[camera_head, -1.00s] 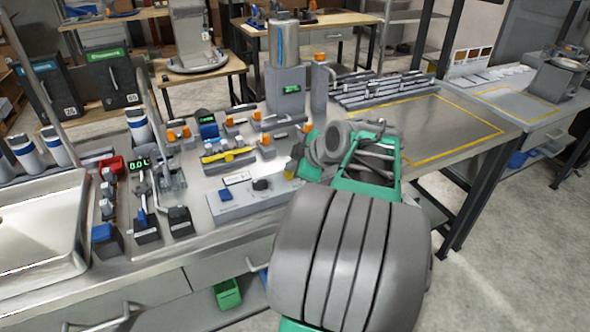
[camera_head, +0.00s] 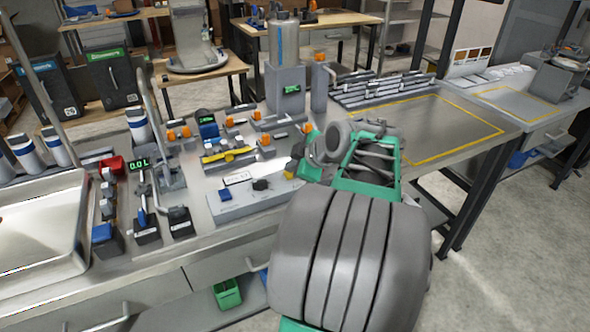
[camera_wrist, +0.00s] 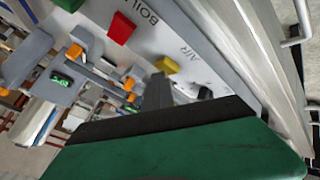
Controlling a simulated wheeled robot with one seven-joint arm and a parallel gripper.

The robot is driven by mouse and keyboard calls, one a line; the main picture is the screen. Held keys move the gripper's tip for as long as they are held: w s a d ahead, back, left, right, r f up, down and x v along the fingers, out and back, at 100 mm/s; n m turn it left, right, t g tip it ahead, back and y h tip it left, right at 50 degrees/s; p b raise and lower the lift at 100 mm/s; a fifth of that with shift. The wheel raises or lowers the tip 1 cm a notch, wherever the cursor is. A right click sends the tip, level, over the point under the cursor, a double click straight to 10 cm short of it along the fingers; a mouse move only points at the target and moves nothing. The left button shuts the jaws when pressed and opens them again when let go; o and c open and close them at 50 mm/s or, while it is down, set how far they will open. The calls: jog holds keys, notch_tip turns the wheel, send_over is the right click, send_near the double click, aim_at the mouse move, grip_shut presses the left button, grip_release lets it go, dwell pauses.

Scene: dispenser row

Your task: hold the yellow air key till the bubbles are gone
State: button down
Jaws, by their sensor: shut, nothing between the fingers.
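The yellow air key (camera_wrist: 167,65) shows in the wrist view beside the printed word AIR on a pale metal panel. In the head view the same key (camera_head: 290,169) is small, at the panel's right end. My gripper (camera_wrist: 158,88) is shut and empty, its grey fingertip just below the key in the wrist view. I cannot tell whether it touches the key or presses it. In the head view my gripper (camera_head: 303,162) is beside the key, partly hidden by my own arm. No bubbles can be made out in any view.
A red key (camera_wrist: 121,28) sits beside the yellow one, near the word BOIL. The panel (camera_head: 245,203) also has a blue button (camera_head: 225,194) and a black knob (camera_head: 261,184). A tall grey cylinder (camera_head: 284,40) stands behind. The yellow-outlined bench area (camera_head: 440,125) is clear.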

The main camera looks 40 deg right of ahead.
dwell(0.3)
jog(key=shift+r+p, duration=0.45)
jog(key=shift+r, duration=0.5)
jog(key=shift+r, duration=0.1)
notch_tip(320, 180, up, 5)
jog(key=p, duration=0.2)
jog(key=shift+p, duration=0.35)
dwell(2.2)
